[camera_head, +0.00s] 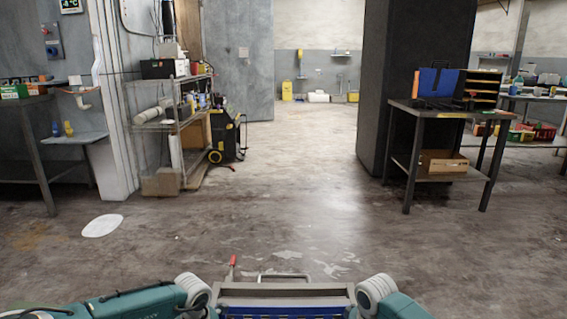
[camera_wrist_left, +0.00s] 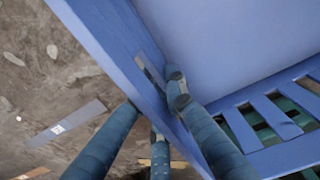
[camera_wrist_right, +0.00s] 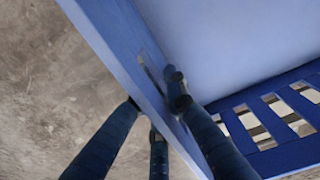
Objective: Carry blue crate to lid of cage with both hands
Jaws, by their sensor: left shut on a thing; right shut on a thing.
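The blue crate (camera_head: 285,311) shows only as a strip at the bottom of the head view, between my two arms. In the left wrist view its wall (camera_wrist_left: 105,40) runs between the fingers of my left gripper (camera_wrist_left: 158,92), which is shut on it. In the right wrist view my right gripper (camera_wrist_right: 155,92) is likewise shut on the crate's wall (camera_wrist_right: 110,35). The crate's slotted side shows at the lower right of both wrist views. Both grippers are out of sight in the head view. I cannot make out the cage or its lid for certain.
A grey frame with a bent handle (camera_head: 285,277) and a red-tipped lever (camera_head: 232,262) stand just ahead. Open floor (camera_head: 290,200) lies beyond. A workbench (camera_head: 445,112) stands right, beside a dark pillar (camera_head: 405,90). A shelf rack (camera_head: 170,125) stands left.

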